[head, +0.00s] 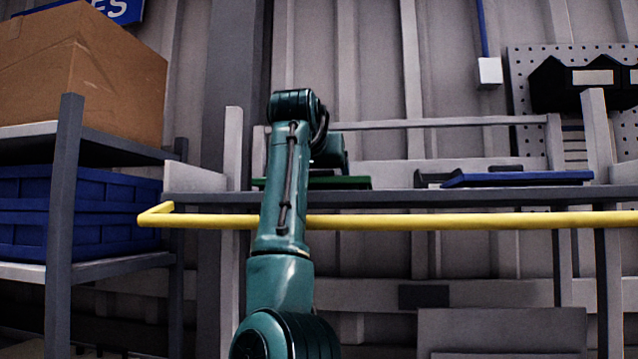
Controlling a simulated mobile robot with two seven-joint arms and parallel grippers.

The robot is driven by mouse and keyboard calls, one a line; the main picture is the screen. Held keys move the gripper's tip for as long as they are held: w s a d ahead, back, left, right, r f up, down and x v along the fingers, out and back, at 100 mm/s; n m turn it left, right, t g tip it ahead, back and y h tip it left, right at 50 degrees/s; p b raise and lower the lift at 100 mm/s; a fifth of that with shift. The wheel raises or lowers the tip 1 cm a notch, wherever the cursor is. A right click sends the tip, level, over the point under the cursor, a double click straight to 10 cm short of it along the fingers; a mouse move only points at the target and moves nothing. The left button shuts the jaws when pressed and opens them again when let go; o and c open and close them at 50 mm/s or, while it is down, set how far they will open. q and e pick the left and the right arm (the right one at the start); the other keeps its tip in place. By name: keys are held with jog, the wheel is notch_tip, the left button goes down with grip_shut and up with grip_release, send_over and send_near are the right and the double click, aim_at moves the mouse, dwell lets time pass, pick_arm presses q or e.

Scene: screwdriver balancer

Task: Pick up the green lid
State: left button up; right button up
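The green lid (345,183) is a thin flat edge seen almost side-on, on the grey shelf (400,197) left of centre. My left arm rises from the bottom of the head view and covers part of the lid. Its teal wrist end (333,150) is bent over just above the lid. The fingers of my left gripper are hidden or too dark to make out, so I cannot tell whether they touch the lid. My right gripper is not in view.
A yellow rail (450,221) runs along the shelf front. A blue flat item (515,179) lies on the shelf to the right. A cardboard box (85,75) and blue crates (90,215) fill the left rack. Black bins (575,85) hang at upper right.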

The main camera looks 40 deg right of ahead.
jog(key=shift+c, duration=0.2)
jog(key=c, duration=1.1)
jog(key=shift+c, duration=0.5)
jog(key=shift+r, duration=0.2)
